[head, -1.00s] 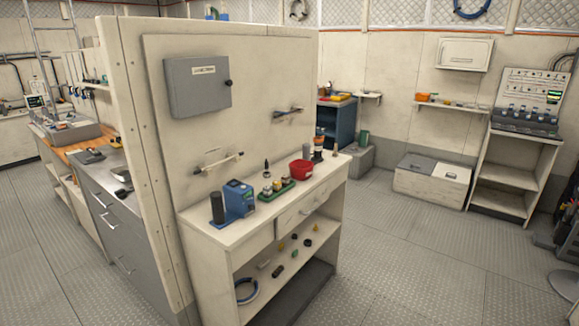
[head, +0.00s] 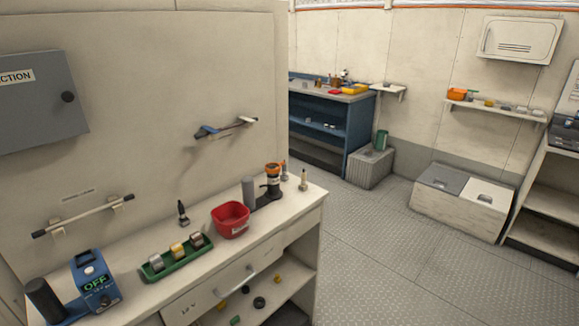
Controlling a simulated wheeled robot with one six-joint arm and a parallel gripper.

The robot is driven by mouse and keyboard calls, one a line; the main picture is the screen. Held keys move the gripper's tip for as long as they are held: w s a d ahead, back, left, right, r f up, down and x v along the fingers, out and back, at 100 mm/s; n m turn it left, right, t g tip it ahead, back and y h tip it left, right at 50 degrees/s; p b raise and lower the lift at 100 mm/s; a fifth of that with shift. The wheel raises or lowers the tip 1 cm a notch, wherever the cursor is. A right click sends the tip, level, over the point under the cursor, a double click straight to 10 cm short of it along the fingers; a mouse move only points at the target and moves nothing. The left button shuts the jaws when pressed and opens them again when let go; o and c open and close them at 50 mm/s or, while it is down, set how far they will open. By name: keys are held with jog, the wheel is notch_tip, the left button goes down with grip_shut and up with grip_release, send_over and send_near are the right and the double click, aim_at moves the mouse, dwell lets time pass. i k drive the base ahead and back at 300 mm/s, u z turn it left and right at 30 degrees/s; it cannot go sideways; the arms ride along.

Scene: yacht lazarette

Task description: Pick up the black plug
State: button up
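A small dark upright piece (head: 182,213) with a pointed top stands on the white bench top (head: 135,287), behind the green tray. A small black round piece (head: 259,302) lies on the bench's lower shelf, near yellow and green pieces. Another small dark piece (head: 245,289) lies on that shelf, close to the drawer's underside. I cannot tell which of these is the black plug. My gripper is not in view.
On the bench top stand a blue device reading OFF (head: 95,281), a green tray (head: 177,262) with several small parts, a red bin (head: 230,220) and an orange-and-black item (head: 273,181). Bars stick out of the wall above. The floor (head: 385,245) to the right is clear.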

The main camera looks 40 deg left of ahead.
aim_at(183, 220)
jog(key=u, duration=0.35)
jog(key=i, duration=1.05)
jog(key=u, duration=1.6)
jog(key=i, duration=1)
jog(key=u, duration=0.8)
